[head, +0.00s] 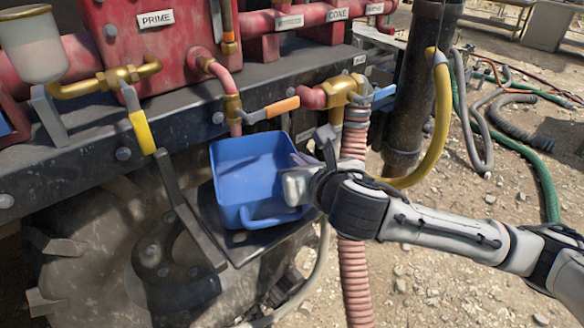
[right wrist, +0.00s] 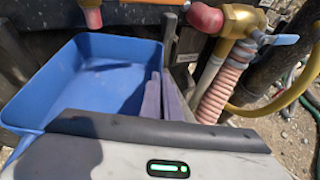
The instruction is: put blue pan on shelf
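The blue pan (head: 247,167) is an empty, rectangular open tray with a loop handle at its front. It is over the black shelf (head: 240,246) below the machine's side; the pan hides most of the shelf, and I cannot tell whether it fully rests there. My right gripper (head: 300,159) comes in from the right at the pan's right wall. In the right wrist view its two purple-grey fingers (right wrist: 163,97) are close together at the right wall of the pan (right wrist: 95,75), one inside and one outside, shut on it. My left gripper is not in view.
Above the pan are a valve with an orange handle (head: 282,107) and a brass valve (head: 345,90). A ribbed pink hose (head: 354,265) hangs right behind my gripper. A yellow-handled lever (head: 142,131) is at left. Gravel ground with hoses lies to the right.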

